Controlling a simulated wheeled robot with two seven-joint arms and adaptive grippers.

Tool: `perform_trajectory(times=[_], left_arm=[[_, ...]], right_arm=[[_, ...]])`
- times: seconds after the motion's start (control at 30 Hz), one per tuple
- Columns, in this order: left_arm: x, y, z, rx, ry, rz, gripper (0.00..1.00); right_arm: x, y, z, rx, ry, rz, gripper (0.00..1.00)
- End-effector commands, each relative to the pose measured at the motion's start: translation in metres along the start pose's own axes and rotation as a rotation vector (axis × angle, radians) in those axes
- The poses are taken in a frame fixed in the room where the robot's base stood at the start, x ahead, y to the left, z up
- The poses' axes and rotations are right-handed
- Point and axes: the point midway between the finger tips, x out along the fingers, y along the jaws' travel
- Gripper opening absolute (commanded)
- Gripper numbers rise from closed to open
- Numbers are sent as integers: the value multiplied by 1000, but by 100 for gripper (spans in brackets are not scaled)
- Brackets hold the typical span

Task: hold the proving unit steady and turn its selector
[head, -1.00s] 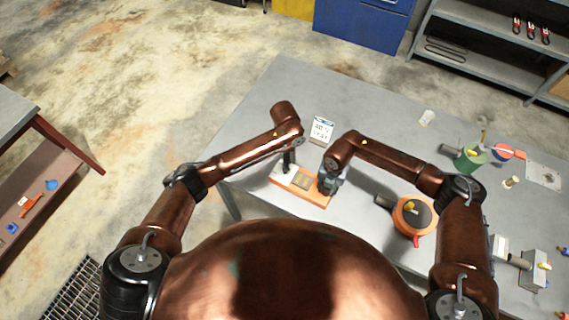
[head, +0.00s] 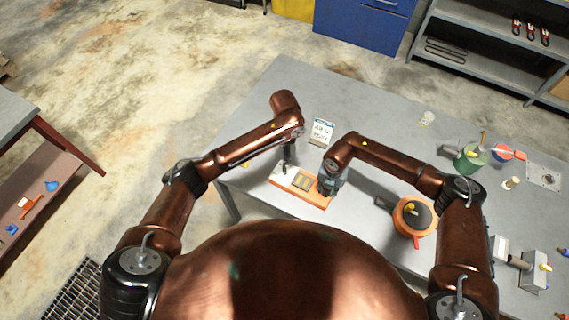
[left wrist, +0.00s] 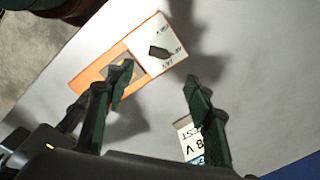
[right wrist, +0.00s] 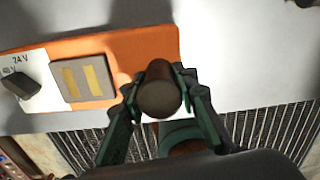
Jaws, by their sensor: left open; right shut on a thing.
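The proving unit (head: 311,199) is an orange block with a white panel at one end, lying on the grey table. Its black selector (left wrist: 158,52) sits on the white panel, beside voltage marks; the selector also shows in the right wrist view (right wrist: 20,84). A dark pad with two yellowish strips (right wrist: 82,78) is in the middle of the unit. My right gripper (right wrist: 160,90) is shut on a dark brown round post (right wrist: 158,97) at the unit's other end. My left gripper (left wrist: 158,82) is open and empty, near the selector end, not around the selector.
A white printed card (head: 321,131) stands behind the unit. Right of my right gripper are a round orange item (head: 413,216) with a red handle and a green container (head: 470,157). The table's far left part is clear.

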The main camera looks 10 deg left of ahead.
Motion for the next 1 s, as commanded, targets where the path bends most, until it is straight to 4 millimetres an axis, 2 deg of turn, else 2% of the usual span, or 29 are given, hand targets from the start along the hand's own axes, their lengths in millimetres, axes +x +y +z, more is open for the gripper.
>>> perform_trajectory(times=[0.17, 0.27, 0.7, 0.83, 1.0], left_arm=[[4, 1, 0, 0, -1, 2, 48], [15, 1, 0, -1, -2, 4, 48], [96, 1, 1, -1, -3, 3, 48], [111, 1, 0, 0, -1, 2, 48], [120, 1, 0, 1, -1, 1, 48]], right_arm=[[0, 0, 0, 0, 0, 0, 0], [0, 0, 0, 0, 0, 0, 0], [0, 0, 0, 0, 0, 0, 0], [0, 0, 0, 0, 0, 0, 0], [0, 0, 0, 0, 0, 0, 0]])
